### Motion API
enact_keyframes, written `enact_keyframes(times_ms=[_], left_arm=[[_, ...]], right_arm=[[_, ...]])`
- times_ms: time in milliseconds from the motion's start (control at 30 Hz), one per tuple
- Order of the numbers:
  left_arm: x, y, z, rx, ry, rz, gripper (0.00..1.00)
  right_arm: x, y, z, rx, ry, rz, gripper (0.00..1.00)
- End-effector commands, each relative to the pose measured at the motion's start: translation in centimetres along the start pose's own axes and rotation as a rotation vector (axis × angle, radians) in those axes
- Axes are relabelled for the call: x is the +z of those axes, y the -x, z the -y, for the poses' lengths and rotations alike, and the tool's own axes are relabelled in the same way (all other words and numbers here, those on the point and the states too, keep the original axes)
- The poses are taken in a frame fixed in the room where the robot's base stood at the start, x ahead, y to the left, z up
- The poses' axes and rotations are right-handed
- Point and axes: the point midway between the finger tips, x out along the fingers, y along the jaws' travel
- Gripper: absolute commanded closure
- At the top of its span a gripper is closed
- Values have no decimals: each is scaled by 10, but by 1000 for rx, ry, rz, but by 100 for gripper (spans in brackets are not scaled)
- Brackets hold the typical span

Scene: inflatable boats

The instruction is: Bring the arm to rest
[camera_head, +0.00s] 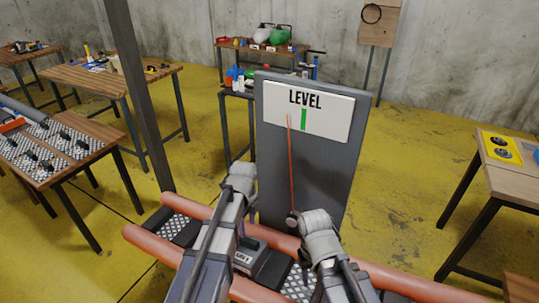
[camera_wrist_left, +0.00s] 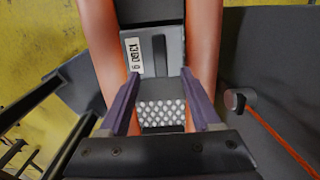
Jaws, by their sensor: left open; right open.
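My left gripper (camera_wrist_left: 162,103) is open in the left wrist view, its two purple fingers apart with nothing between them. They sit over a pale studded pad (camera_wrist_left: 160,114) between two orange tubes (camera_wrist_left: 205,40). In the head view my left arm (camera_head: 238,185) comes up over the orange tubes (camera_head: 390,280), left of the grey panel. My right arm (camera_head: 316,224) is in front of the panel's lower part. The fingers of both grippers are hard to make out in the head view.
The tall grey panel (camera_head: 275,170) bears a white LEVEL sign (camera_head: 330,112) with a green mark. A thin orange pointer (camera_head: 291,165) ends just left of the mark. Tables stand left (camera_head: 75,155) and right (camera_head: 510,185). A dark post (camera_head: 140,90) rises at left.

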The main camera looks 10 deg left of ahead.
Motion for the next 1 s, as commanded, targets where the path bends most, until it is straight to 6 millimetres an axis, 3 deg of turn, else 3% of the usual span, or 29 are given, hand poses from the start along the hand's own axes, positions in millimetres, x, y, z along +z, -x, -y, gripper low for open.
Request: enact_keyframes(times_ms=[133,233,700,1000], left_arm=[[-8,2,-4,3,48,2,35],[-24,6,-14,9,177,9,35],[-119,27,-85,6,1156,86,35],[-145,34,-112,-23,1534,117,35]], right_arm=[[0,2,0,0,0,0,50],[0,6,-1,0,0,0,50],[2,26,-2,0,0,0,50],[2,32,-3,0,0,0,50]])
